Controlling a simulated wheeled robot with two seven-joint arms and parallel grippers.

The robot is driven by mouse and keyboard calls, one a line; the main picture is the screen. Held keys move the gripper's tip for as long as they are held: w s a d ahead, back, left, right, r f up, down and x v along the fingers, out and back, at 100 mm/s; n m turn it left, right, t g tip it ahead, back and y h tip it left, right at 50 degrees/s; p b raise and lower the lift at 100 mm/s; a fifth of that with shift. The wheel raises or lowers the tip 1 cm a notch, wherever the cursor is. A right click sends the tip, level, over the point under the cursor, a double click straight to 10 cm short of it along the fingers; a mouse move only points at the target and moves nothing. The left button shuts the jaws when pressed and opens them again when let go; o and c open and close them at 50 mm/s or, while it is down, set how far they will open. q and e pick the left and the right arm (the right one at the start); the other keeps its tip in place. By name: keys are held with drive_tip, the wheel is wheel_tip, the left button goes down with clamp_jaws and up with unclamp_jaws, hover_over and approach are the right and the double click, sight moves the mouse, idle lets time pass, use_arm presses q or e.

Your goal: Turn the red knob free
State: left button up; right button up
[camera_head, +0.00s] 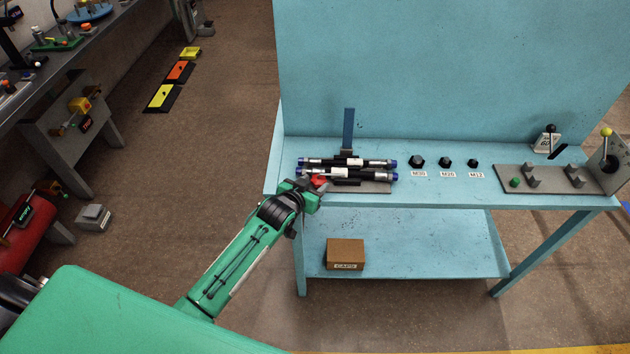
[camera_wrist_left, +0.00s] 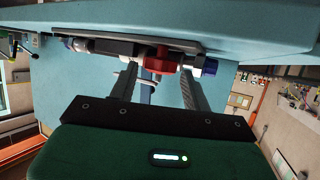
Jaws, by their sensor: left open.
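The red knob (camera_head: 319,181) sits at the front of a dark hose rack (camera_head: 375,187) on the blue bench. Black hoses with blue end caps (camera_head: 350,162) lie across the rack. My left gripper (camera_head: 312,190) is at the knob, partly covering it in the head view. In the left wrist view the red knob (camera_wrist_left: 160,62) shows beyond and between the two fingers of my left gripper (camera_wrist_left: 158,80), which are open. I cannot tell whether a finger touches the knob. My right gripper is not in view.
On the blue bench (camera_head: 450,188), several dark nuts (camera_head: 445,162) stand behind labels right of the rack. A grey plate (camera_head: 545,180) with blocks and a green button is at the right. A cardboard box (camera_head: 345,254) is on the lower shelf. An upright blue post (camera_head: 348,130) rises behind the hoses.

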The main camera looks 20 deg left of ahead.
use_arm(q)
drive_tip(key=shift+w+d+f, duration=0.1)
drive_tip(key=shift+w+f, duration=0.15)
drive_tip(key=shift+w, duration=0.35)
clamp_jaws()
